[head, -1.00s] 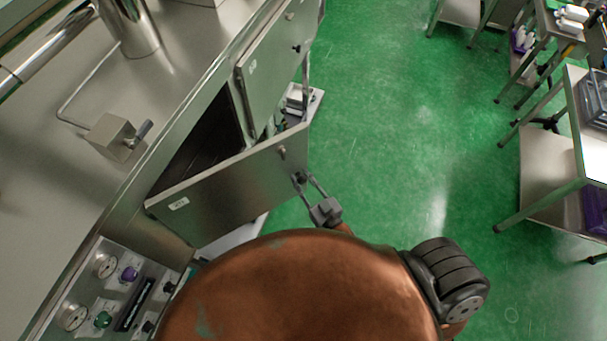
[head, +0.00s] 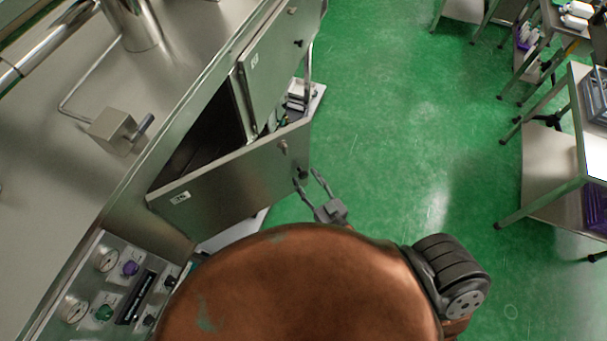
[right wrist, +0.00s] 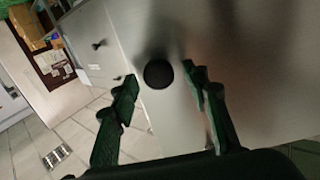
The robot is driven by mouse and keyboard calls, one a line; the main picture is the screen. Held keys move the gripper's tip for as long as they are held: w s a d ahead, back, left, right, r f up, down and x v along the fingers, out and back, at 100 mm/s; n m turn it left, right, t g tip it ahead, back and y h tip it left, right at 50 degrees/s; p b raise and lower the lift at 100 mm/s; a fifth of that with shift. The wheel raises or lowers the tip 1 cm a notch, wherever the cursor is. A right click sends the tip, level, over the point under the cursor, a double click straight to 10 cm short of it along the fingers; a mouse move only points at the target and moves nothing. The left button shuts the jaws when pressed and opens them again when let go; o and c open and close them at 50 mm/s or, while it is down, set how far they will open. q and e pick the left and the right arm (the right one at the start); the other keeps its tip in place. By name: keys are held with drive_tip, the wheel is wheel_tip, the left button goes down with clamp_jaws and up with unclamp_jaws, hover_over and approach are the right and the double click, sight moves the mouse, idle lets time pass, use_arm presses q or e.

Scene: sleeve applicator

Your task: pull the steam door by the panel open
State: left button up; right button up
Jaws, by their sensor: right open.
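The steam door by the panel (head: 235,175) is a flat steel door that stands swung out from the cabinet, with the dark inside (head: 212,125) showing behind it. A small dark knob (head: 303,173) sits near its free edge. My right gripper (head: 307,177) is open at this knob. In the right wrist view the round black knob (right wrist: 158,74) shows between the two spread fingers (right wrist: 160,85), with a gap on either side. I cannot tell whether a finger touches the door face. My left gripper is not in view.
The control panel (head: 120,285) with gauges and coloured knobs is at the lower left. A second steel door (head: 275,70) stands beyond the first. A steel counter (head: 60,170) runs along the left. Green floor (head: 400,130) is clear on the right, with steel tables (head: 545,190) farther off.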

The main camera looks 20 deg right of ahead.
drive_tip(key=s+d, duration=0.1)
drive_tip(key=s, duration=0.8)
drive_tip(key=shift+s+d, duration=0.15)
drive_tip(key=shift+s, duration=0.15)
drive_tip(key=shift+c, duration=0.4)
